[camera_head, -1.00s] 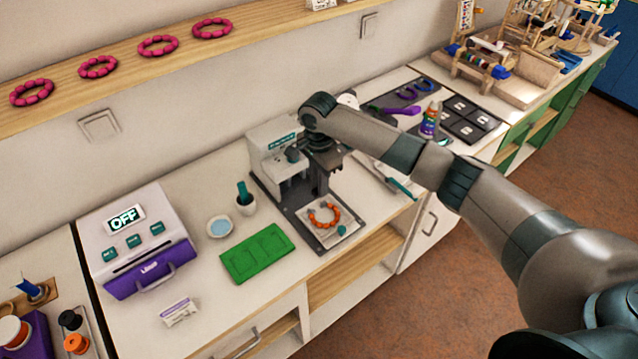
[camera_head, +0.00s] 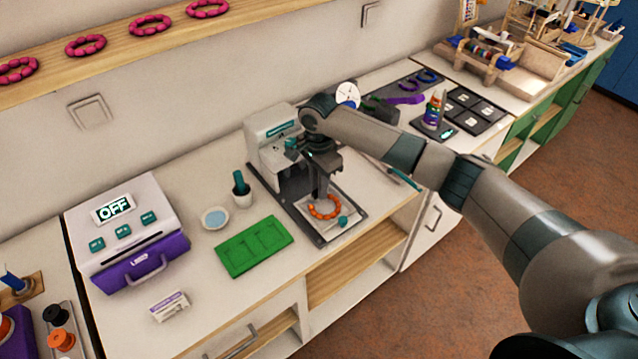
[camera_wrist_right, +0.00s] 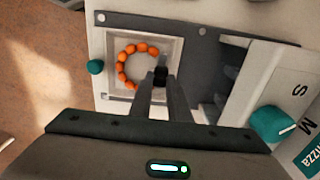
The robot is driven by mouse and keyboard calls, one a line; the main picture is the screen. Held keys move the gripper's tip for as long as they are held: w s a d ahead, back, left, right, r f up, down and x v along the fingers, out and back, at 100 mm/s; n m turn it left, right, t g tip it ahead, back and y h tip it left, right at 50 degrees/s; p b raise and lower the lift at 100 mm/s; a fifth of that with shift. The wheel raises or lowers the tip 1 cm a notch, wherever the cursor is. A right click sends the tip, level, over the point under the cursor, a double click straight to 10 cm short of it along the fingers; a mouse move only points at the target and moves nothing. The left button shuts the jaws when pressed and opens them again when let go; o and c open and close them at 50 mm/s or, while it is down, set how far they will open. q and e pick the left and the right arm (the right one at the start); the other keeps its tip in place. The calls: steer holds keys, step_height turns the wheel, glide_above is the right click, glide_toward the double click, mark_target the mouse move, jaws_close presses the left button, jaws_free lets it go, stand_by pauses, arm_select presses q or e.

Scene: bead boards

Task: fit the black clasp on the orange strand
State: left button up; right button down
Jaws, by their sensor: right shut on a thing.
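The orange strand (camera_head: 325,217) lies as an open ring of round beads on the pale square plate of the grey press. It also shows in the right wrist view (camera_wrist_right: 122,75), with its gap toward my fingers. My right gripper (camera_head: 320,193) points down over the ring's back edge. In the wrist view the right gripper (camera_wrist_right: 160,84) is shut on the small black clasp (camera_wrist_right: 161,73), which sits at the gap beside the bead ends. I cannot tell whether the clasp touches the beads. My left gripper is not in view.
The press (camera_head: 275,140) stands close behind my right gripper. A teal knob (camera_head: 343,221) sits at the plate's front corner.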

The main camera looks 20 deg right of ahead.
steer(key=shift+f, duration=0.45)
stand_by(0.3)
steer(key=c, duration=1.3)
jaws_free()
steer(key=shift+o, duration=0.2)
steer(key=shift+r+p, duration=3.5)
steer(key=shift+p, duration=1.2)
